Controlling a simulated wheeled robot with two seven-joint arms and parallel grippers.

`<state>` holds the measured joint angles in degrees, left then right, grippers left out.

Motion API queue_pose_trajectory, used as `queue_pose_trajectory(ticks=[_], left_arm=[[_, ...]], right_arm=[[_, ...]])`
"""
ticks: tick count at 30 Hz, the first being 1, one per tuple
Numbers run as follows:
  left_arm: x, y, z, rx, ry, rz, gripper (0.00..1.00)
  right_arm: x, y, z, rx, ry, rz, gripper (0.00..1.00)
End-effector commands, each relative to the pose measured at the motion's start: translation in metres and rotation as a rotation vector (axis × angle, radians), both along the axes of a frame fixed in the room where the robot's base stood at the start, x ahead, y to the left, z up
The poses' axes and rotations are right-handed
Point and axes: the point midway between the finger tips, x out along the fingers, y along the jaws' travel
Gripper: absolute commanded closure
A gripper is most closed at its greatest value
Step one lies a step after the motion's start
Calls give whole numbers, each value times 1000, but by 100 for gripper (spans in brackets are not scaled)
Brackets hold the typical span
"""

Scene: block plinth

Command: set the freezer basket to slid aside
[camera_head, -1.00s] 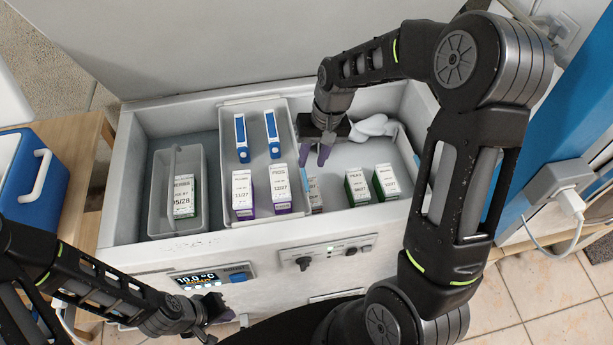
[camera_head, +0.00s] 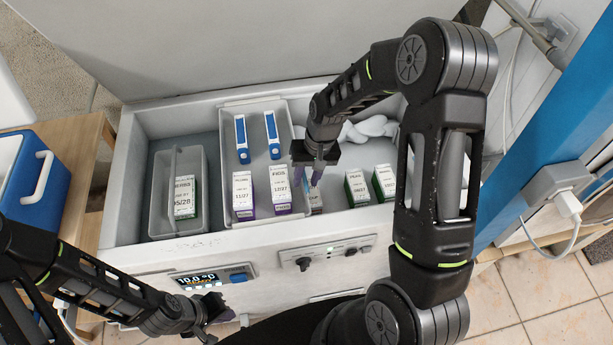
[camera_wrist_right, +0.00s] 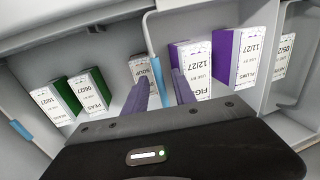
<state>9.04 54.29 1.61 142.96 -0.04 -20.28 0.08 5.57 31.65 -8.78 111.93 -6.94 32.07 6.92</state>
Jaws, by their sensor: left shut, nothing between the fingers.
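The freezer basket (camera_head: 256,170) is a light grey tray in the middle of the open chest freezer (camera_head: 180,246). It holds two blue boxes towards the back and two white-and-purple boxes, FIGS (camera_wrist_right: 190,68) and PLUMS (camera_wrist_right: 244,56), towards the front. My right gripper (camera_head: 315,179) is at the basket's right side, open. In the right wrist view its two purple fingers (camera_wrist_right: 160,82) stand either side of the basket's side wall (camera_wrist_right: 154,45); contact cannot be told. My left gripper (camera_head: 226,317) is shut and empty, low in front of the freezer.
A smaller handled basket (camera_head: 158,205) with a green-edged box stands at left inside the freezer. Right of the freezer basket are the SOUP box (camera_wrist_right: 143,68), two green-edged boxes (camera_head: 357,186) and a white bag (camera_head: 372,127). A blue cooler (camera_head: 30,185) stands outside left.

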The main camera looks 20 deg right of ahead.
Motion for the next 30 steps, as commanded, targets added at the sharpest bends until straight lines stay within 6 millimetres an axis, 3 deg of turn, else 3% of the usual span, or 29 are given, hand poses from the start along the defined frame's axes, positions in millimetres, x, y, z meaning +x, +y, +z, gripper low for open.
queue_pose_trajectory(ticks=[12,30], left_arm=[[0,0,0,0,0,0,100],[0,0,0,0,0,0,100]], right_arm=[[0,0,0,0,0,0,100],[0,0,0,0,1,0,100]])
